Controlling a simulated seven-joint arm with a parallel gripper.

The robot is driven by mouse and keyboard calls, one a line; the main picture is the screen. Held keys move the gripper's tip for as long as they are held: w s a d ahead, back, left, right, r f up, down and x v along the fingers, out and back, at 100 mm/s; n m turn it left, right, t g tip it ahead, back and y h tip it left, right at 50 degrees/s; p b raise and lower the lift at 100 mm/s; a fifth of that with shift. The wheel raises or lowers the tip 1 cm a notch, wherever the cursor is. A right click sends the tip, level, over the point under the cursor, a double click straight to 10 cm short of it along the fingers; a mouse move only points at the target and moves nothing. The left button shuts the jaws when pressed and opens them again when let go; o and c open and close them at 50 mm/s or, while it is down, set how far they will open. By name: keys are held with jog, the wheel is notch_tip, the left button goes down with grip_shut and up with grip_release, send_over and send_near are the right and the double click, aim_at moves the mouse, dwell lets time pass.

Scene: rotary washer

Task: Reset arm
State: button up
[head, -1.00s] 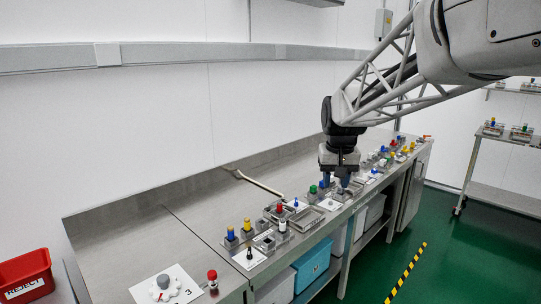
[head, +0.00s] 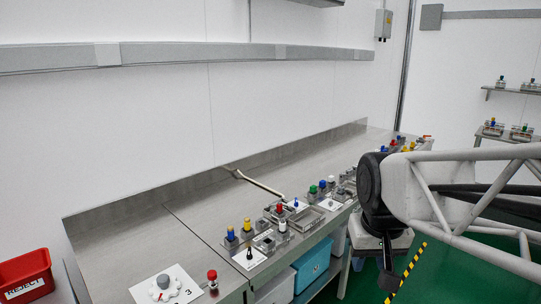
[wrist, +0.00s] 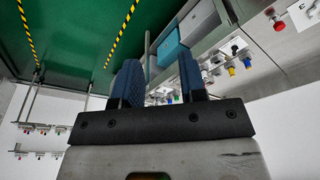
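My gripper shows in the wrist view (wrist: 158,70) as two blue ribbed fingers standing apart with nothing held between them. In the head view my arm is at the right, and its end (head: 388,283) hangs in front of the bench's front edge, over the green floor. The fingertips are partly cut off or hidden there. The steel bench (head: 120,245) runs from lower left to the far right, and my gripper is clear of everything on it.
A row of blocks with coloured knobs (head: 280,212) stands along the bench front. A red REJECT bin (head: 26,272) is far left. Teal boxes (head: 312,262) sit below. Shelves (head: 510,137) stand at right.

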jog(key=s+f, duration=0.4)
jog(key=s, duration=0.5)
jog(key=shift+s+f, duration=0.2)
jog(key=shift+f, duration=0.05)
